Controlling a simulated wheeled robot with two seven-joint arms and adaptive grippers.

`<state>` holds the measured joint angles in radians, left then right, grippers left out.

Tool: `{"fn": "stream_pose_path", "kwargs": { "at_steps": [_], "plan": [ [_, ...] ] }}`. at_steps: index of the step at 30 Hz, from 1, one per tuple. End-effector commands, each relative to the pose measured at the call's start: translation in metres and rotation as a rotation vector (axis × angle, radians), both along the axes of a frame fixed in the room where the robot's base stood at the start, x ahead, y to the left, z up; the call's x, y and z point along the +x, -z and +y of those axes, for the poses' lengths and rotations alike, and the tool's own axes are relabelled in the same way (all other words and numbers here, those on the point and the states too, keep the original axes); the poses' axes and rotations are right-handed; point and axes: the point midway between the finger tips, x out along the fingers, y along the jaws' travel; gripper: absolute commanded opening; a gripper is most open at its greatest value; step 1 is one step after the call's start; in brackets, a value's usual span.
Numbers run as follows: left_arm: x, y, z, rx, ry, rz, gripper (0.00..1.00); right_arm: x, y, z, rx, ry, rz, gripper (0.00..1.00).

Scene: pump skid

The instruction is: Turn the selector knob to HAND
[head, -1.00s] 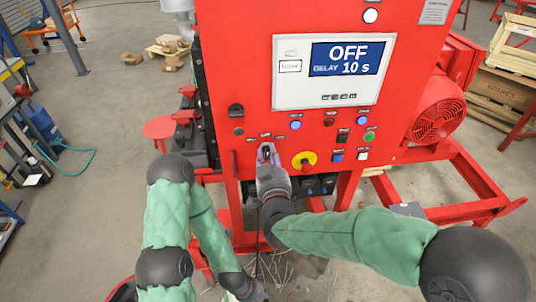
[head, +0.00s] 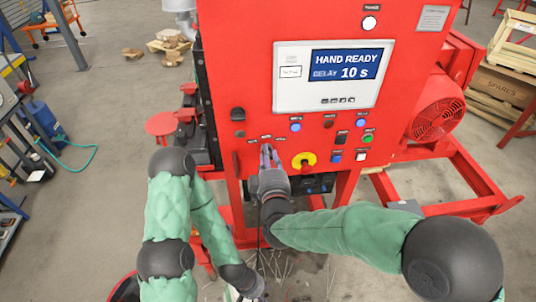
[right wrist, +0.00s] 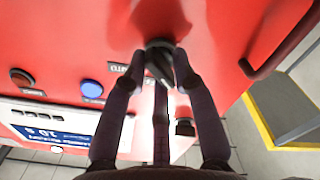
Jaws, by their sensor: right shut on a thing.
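The selector knob (right wrist: 160,58) is a dark knob on the red panel (head: 222,60). In the right wrist view it sits between the fingertips of my right gripper (right wrist: 160,72), which is shut on it. In the head view my right gripper (head: 268,158) reaches the panel left of the yellow and red button and hides most of the knob. The display (head: 346,63) reads "HAND READY" and "DELAY 10 s". My left arm hangs at the lower left; its gripper (head: 248,288) is low near the floor, too small and partly cut off to tell its jaws.
A yellow and red mushroom button (head: 304,162) is close to the right of my right gripper. Several small buttons and switches lie further right and above. A red handle (right wrist: 290,40) stands out beside the knob in the right wrist view.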

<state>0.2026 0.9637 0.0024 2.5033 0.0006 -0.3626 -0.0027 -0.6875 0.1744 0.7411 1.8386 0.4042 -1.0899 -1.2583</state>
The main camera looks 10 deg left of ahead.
Motion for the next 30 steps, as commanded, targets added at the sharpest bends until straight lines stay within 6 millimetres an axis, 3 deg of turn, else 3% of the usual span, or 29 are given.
{"fn": "stream_pose_path", "kwargs": {
  "at_steps": [23,24,25,26,30],
  "plan": [
    [0.0000,-0.0047,0.0000,0.000,0.000,0.000,0.40,0.0017,-0.0030,-0.0015,-0.101,0.007,-0.044,0.00],
    [0.0000,-0.0047,0.0000,0.000,0.000,0.000,0.40,0.0018,-0.0031,-0.0015,-0.101,0.007,-0.044,0.30],
    [0.0000,-0.0047,0.0000,0.000,0.000,0.000,0.40,0.0018,-0.0032,-0.0015,-0.100,0.007,-0.043,0.39],
    [0.0000,-0.0047,0.0000,0.000,0.000,0.000,0.40,0.0018,-0.0032,-0.0013,-0.100,0.007,-0.044,0.43],
    [0.0000,-0.0047,0.0000,0.000,0.000,0.000,0.40,0.0012,-0.0026,-0.0007,-0.102,0.005,-0.042,0.43]
  ]
}}
